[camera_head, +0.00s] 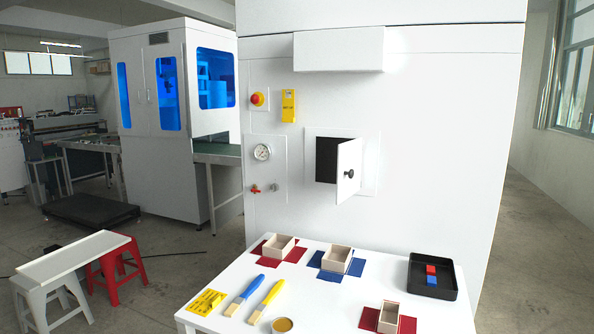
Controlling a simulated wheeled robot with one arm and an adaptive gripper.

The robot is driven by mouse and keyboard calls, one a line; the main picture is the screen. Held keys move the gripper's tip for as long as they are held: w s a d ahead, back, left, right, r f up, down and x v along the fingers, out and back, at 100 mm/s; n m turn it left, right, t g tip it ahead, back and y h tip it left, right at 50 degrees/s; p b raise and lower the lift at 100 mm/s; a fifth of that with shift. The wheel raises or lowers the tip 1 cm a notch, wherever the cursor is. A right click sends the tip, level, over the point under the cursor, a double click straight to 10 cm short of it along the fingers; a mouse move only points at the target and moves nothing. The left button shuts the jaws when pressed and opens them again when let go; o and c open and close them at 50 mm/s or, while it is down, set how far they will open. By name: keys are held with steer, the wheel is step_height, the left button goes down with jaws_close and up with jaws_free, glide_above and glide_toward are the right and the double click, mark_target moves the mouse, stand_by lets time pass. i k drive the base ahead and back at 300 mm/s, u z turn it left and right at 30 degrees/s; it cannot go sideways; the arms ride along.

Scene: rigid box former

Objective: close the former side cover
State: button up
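The side cover (349,171) is a small white door with a black round knob (349,174), on the front of the large white machine (430,130). It stands ajar, swung outward, with its hinge side at the right. The dark opening (325,160) behind it shows to the left of the cover, inside a flat white frame (370,150). My gripper is not in view.
A white table (340,300) stands in front of the machine, below the cover. It holds boxes on coloured sheets, brushes and a black tray (433,277). A gauge (263,152), a red valve handle (255,189) and a red button (257,99) sit left of the opening.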

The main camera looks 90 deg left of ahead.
mark_target(349, 180)
steer(key=u, duration=3.4)
steer(key=k, duration=1.25)
steer(key=z, duration=0.2)
steer(key=i, duration=0.65)
steer(key=z, duration=0.55)
steer(key=i, duration=0.7)
steer(key=u, duration=0.9)
steer(key=i, duration=0.6)
steer(key=u, duration=0.65)
